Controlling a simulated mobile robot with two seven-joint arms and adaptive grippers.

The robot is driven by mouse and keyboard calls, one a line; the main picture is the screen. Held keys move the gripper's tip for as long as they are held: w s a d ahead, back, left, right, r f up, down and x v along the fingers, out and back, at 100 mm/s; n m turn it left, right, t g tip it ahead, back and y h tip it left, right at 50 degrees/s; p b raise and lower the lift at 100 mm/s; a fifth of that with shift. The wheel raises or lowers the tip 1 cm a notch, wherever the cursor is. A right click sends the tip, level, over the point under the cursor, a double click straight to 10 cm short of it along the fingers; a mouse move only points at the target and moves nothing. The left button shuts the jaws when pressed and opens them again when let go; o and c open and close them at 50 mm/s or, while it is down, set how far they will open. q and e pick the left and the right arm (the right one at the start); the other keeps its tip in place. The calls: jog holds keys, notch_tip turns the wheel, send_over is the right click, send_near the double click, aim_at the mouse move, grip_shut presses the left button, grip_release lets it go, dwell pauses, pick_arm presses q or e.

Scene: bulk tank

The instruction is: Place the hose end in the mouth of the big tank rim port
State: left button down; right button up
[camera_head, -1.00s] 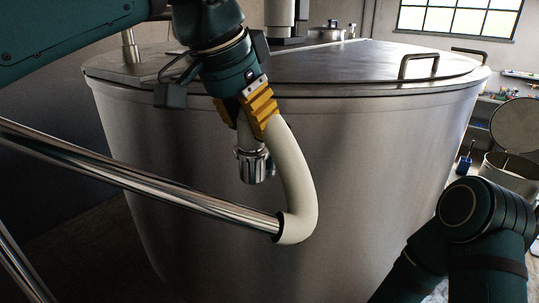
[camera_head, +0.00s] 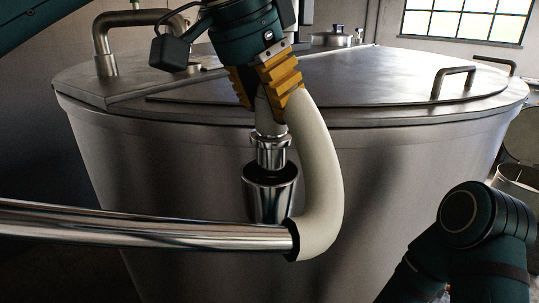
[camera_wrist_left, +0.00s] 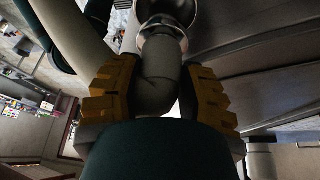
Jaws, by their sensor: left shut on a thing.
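The hose end (camera_head: 270,150) is a metal collar on a short light neck, hanging down in front of the big steel tank (camera_head: 180,165). My left gripper (camera_head: 268,88), with yellow fingers, is shut on the neck just above the collar. The pale hose (camera_head: 325,170) loops down beside it to a chrome pipe. Directly below the collar is a wider metal cup (camera_head: 268,197) with a dark upper rim. I cannot tell whether it is the rim port, or whether they touch. The wrist view shows the collar (camera_wrist_left: 160,33) beyond the fingers (camera_wrist_left: 158,92). My right gripper is out of view.
The chrome pipe (camera_head: 140,228) crosses low from the left. The tank's lid (camera_head: 340,80) carries a handle (camera_head: 454,78) at right and a bent pipe (camera_head: 103,45) at left. My right arm is at lower right.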

aim_at(269, 143)
pick_arm(q)
jog(key=shift+f, duration=0.7)
jog(key=shift+w+f+b, duration=0.15)
jog(key=shift+f+b, duration=0.6)
jog(key=shift+f, duration=1.65)
jog(key=shift+f, duration=0.15)
jog(key=c, duration=0.9)
grip_release()
jog(key=shift+o, duration=0.2)
jog(key=shift+r, duration=0.35)
jog(key=p+v, duration=0.2)
jog(key=v, duration=0.8)
jog(key=shift+r, duration=0.2)
jog(key=shift+s+a+r, duration=0.2)
jog(key=shift+s+r, duration=0.1)
jog(key=shift+r, duration=0.3)
